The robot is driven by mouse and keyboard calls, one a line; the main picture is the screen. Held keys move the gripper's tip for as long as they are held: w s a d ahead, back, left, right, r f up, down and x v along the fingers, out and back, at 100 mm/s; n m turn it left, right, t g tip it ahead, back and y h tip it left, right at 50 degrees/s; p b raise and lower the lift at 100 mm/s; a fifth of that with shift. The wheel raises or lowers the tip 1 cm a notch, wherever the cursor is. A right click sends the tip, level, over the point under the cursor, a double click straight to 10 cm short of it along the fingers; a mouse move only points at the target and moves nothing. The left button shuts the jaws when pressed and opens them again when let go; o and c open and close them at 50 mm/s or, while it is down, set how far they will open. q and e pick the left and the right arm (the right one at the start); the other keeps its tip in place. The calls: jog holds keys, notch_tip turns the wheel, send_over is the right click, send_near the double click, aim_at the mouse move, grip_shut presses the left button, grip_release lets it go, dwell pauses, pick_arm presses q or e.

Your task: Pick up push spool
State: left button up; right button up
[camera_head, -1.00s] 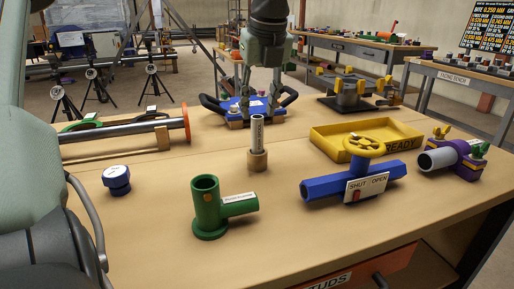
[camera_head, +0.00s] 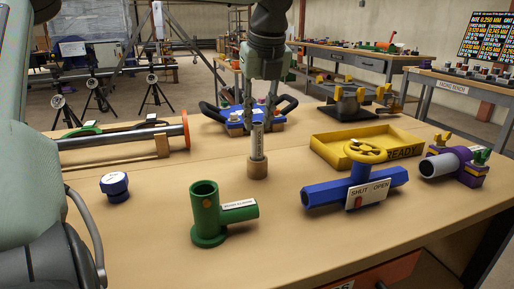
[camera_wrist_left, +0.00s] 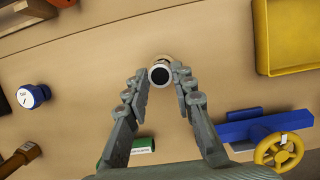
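The push spool, which I take to be the upright silver tube with a white label (camera_head: 258,145), stands in a tan round base (camera_head: 257,169) mid-table. In the left wrist view its dark open end (camera_wrist_left: 160,75) shows between the fingertips. My left gripper (camera_head: 261,118) points down over the tube, with a finger on either side of its top. The left gripper's fingers (camera_wrist_left: 161,82) are partly spread, with narrow gaps seeming to show beside the tube. The tube is upright with its base on the table. My right gripper is in neither view.
A green tee pipe (camera_head: 207,215) stands in front, and a blue valve with a yellow wheel (camera_head: 335,193) at right. A yellow tray (camera_head: 330,152) lies behind the valve. A blue knob (camera_head: 115,186) is at left, and a blue fixture with black handles (camera_head: 236,120) behind the spool.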

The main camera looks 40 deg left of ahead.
pick_arm(q)
grip_shut()
jog(key=shift+r, duration=0.2)
jog(key=shift+r+p, duration=0.45)
jog(key=shift+r, duration=0.5)
jog(key=shift+r+p, duration=1.75)
jog(key=shift+r, duration=1.15)
jog(key=shift+f, duration=0.1)
